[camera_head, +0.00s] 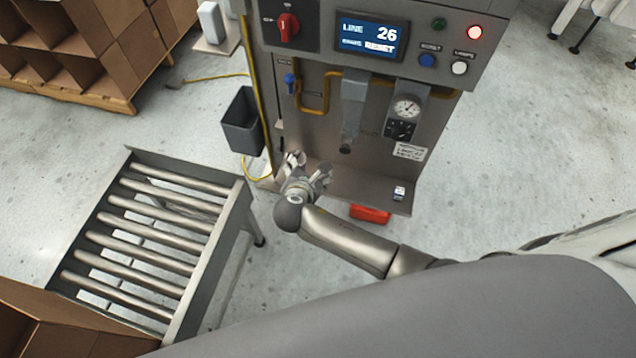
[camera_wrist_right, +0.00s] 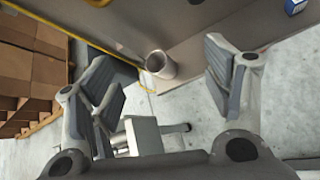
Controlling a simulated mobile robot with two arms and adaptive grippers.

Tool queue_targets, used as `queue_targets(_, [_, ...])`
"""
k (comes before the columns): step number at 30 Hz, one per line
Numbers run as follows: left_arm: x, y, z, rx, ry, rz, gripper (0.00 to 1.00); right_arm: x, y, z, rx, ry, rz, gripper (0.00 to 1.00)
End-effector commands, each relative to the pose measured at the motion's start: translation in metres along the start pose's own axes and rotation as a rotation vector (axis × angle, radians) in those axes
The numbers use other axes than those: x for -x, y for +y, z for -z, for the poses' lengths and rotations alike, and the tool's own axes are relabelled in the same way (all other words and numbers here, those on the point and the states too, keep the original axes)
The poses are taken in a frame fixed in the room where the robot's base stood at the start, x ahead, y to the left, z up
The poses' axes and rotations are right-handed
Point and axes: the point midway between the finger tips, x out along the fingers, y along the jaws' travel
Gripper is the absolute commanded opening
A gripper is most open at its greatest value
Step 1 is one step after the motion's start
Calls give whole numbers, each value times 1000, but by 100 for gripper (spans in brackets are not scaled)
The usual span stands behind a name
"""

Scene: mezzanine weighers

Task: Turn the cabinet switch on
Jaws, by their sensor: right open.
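The grey cabinet (camera_head: 345,130) stands upright at the top middle of the head view. A red rotary switch (camera_head: 288,27) sits on a dark plate at the upper left of its panel. The switch handle points roughly up and down in the picture. My right gripper (camera_head: 309,166) is open near the cabinet's lower shelf, well below the switch and apart from it. In the right wrist view the two fingers stand wide apart, with a pale cylinder (camera_wrist_right: 161,65) beyond them. My left gripper is not in view.
The panel has a lit screen (camera_head: 370,38), a lit red lamp (camera_head: 475,32), buttons and a gauge (camera_head: 406,108). A lever (camera_head: 352,105) hangs below the screen. A dark bin (camera_head: 242,122), roller conveyor (camera_head: 150,240), cartons (camera_head: 85,45) and a red object (camera_head: 370,214) are nearby.

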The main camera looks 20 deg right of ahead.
Motion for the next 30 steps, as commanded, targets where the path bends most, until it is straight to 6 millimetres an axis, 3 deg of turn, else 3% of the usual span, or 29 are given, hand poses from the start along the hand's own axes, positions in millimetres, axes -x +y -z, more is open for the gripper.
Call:
queue_targets(8, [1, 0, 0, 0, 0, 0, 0, -9, -17, 17, -54, 49, 24, 73])
queue_targets(26, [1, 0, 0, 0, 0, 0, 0, -10, -18, 19, -61, 53, 26, 73])
queue_targets(30, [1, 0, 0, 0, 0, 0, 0, -14, -30, 29, -89, 78, 44, 73])
